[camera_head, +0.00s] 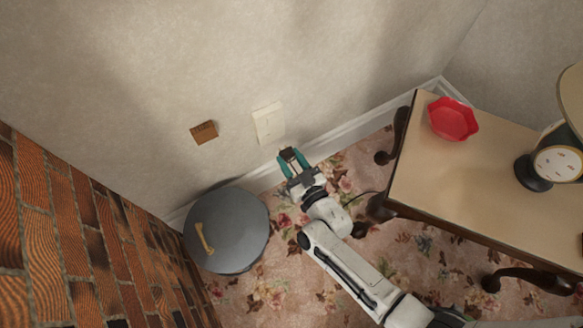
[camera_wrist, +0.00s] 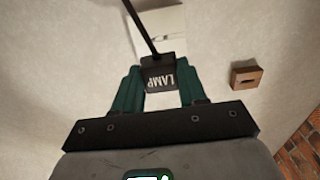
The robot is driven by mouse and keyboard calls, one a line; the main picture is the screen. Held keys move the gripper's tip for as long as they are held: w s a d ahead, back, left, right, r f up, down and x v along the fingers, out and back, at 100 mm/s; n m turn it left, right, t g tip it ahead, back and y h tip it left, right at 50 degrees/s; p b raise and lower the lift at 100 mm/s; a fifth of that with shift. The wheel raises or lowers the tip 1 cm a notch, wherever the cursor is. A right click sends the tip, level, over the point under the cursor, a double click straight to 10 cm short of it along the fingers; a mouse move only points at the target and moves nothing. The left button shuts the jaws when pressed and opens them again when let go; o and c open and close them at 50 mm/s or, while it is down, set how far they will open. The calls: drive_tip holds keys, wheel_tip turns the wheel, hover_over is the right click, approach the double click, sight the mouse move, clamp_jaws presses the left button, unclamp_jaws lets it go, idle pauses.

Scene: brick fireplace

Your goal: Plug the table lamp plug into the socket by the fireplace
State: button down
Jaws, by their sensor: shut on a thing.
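My gripper (camera_head: 290,157) is low beside the wall, below a white wall plate (camera_head: 268,122). In the wrist view its green fingers (camera_wrist: 160,88) are shut on a black plug (camera_wrist: 160,74) marked "LAMP". A dark cord runs up from the plug across the white plate (camera_wrist: 172,24). The plug looks apart from the wall; the exact gap is unclear. A brown wall fitting (camera_head: 204,132), nearer the fireplace, also shows to the right in the wrist view (camera_wrist: 246,74). I cannot tell its face in detail. A beige shade (camera_head: 573,95), possibly the lamp's, is cut off at the right.
A round grey lidded bin (camera_head: 228,232) stands left of my gripper, beside the brick fireplace (camera_head: 85,235). A wooden table (camera_head: 445,185) on the right holds a red bowl (camera_head: 453,119) and a clock-like dial (camera_head: 557,163). Floral carpet (camera_head: 350,175) lies between.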

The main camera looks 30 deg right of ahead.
drive_tip(key=shift+f, duration=0.45)
drive_tip(key=shift+w+b, duration=0.55)
drive_tip(key=shift+w, duration=1.8)
drive_tip(key=shift+w, duration=1.45)
idle(0.5)
drive_tip(key=c, duration=0.5)
unclamp_jaws()
drive_tip(key=shift+c, duration=0.2)
drive_tip(key=shift+s, duration=0.1)
drive_tip(key=s+p, duration=0.2)
drive_tip(key=s, duration=0.8)
drive_tip(key=shift+s, duration=0.35)
